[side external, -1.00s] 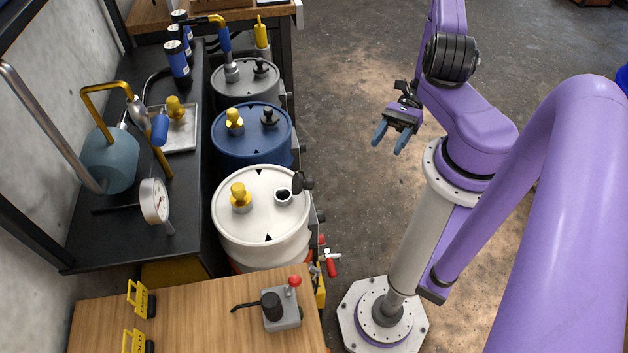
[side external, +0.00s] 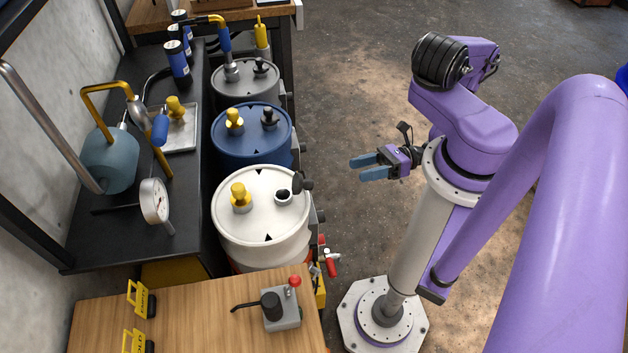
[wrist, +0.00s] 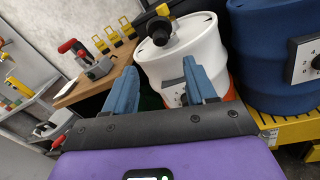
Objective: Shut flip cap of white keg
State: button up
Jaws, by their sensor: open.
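The white keg (side external: 258,222) stands nearest the wooden table, with a yellow plug (side external: 241,197) on its lid and an open spout (side external: 283,197). Its black flip cap (side external: 302,182) stands raised on the right side of the spout. In the wrist view the white keg (wrist: 190,55) is ahead, with the dark flip cap (wrist: 159,30) at its rim. My gripper (side external: 362,168) is open and empty, to the right of the keg and apart from it, its blue fingers pointing left. The open fingers (wrist: 163,85) also show in the wrist view.
A blue drum (side external: 245,148) and a grey drum (side external: 240,92) stand behind the white keg. A wooden table (side external: 200,310) with a red-knobbed lever device (side external: 282,312) is in front. Red-handled valves (side external: 331,262) stick out near the keg's lower right. The floor between keg and arm is clear.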

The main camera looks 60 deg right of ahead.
aim_at(313, 182)
jog(key=x, duration=1.3)
jog(key=shift+w+a+f, duration=0.1)
jog(key=shift+w+a, duration=0.05)
jog(key=shift+a, duration=0.15)
grip_shut()
